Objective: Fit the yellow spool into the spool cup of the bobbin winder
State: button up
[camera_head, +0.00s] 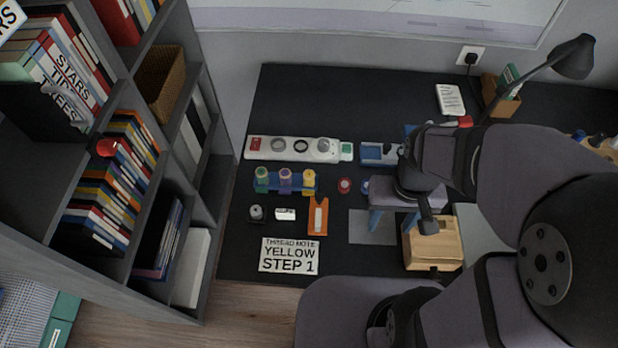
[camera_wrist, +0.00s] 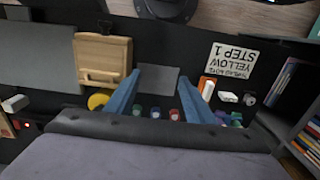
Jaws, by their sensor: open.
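A spool with a yellow look (camera_head: 309,179) stands at the right end of a blue rack (camera_head: 284,188), beside a purple and a greenish one. The long white unit behind it, seemingly the bobbin winder (camera_head: 323,157), has round fittings on top; I cannot tell which is the spool cup. My gripper (camera_head: 395,220) is open and empty above the desk, right of the rack, fingers downward. In the wrist view my gripper (camera_wrist: 156,82) spans a grey patch. A round yellow thing (camera_wrist: 98,101) lies by the wooden box there, hidden in the head view.
A red spool (camera_head: 344,185) and a blue one stand right of the rack. An orange holder (camera_head: 318,217), a white block (camera_head: 285,214) and a note reading "YELLOW STEP 1" (camera_head: 289,256) lie in front. The wooden box (camera_head: 433,245) is right of my gripper. A bookshelf borders the left.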

jog(key=w+a+f+m+b, duration=0.25)
jog(key=w+a, duration=0.35)
jog(key=w, duration=0.5)
jog(key=m+t+b, duration=0.1)
jog(key=m, duration=0.3)
send_over(309, 174)
jog(key=shift+h, duration=0.4)
jog(key=f, duration=0.5)
jog(key=shift+s, duration=0.3)
jog(key=shift+w+f+p, duration=0.2)
jog(key=shift+f+p, duration=1)
jog(key=shift+f, duration=2.4)
jog(key=c, duration=1.2)
